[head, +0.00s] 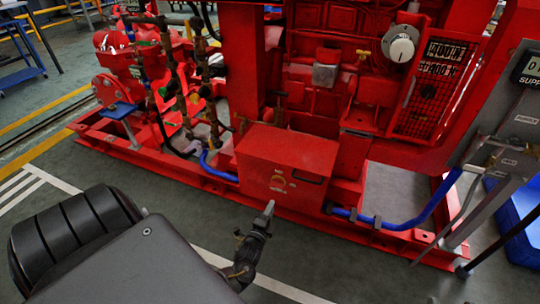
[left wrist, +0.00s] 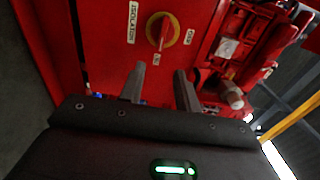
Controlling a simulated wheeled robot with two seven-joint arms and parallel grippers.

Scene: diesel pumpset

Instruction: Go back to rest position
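My left gripper (head: 268,215) is in front of a red box on the pumpset, low in the middle of the head view. In the left wrist view its two fingers (left wrist: 160,85) stand apart with nothing between them, so it is open. Beyond the fingertips is a red and yellow rotary isolator switch (left wrist: 162,31) with labels around it. The same switch (head: 281,182) shows small on the front of the red box (head: 290,155) in the head view. The fingers appear apart from the switch. My right gripper is not in view.
The red diesel pumpset frame (head: 200,183) fills the middle, with pipes and blue hoses (head: 410,222) along its base. A grey panel stand (head: 505,140) and a blue bin (head: 522,235) stand at right. Green floor with white lines (head: 60,183) is clear at left.

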